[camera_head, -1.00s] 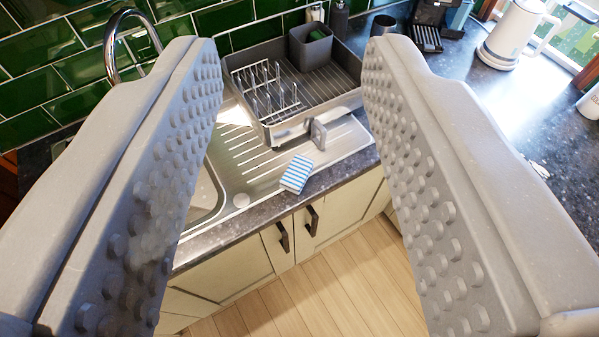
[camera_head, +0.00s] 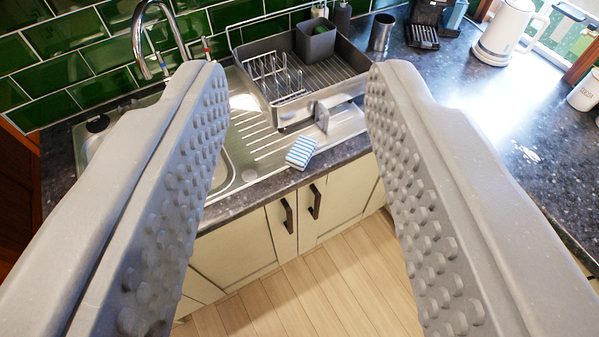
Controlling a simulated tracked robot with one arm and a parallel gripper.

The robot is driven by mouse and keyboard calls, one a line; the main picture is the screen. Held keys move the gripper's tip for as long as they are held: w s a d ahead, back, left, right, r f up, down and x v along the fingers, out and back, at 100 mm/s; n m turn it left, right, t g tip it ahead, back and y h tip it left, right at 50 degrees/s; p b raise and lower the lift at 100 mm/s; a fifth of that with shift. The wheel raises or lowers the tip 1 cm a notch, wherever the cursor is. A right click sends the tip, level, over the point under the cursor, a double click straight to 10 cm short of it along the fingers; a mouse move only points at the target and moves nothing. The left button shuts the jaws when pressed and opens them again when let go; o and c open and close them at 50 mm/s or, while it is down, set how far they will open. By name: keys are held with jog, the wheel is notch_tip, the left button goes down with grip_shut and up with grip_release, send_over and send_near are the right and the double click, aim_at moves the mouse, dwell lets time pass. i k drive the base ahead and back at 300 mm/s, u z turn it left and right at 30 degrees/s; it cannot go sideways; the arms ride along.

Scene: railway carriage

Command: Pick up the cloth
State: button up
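In the picture the cloth shows in the gap between the fingers, further off and below. The left finger hides part of the sink.
A dish rack (camera_head: 283,112) with a grey cup stands behind the cloth. A tap (camera_head: 140,45) rises at the left by the sink. A white kettle (camera_head: 507,32) and a metal tumbler (camera_head: 382,32) stand on the dark worktop (camera_head: 480,110). Cupboards (camera_head: 325,207) front the floor.

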aim_at(298, 156)
jog(key=u, duration=0.45)
jog(key=i, duration=1.05)
jog(key=z, duration=0.65)
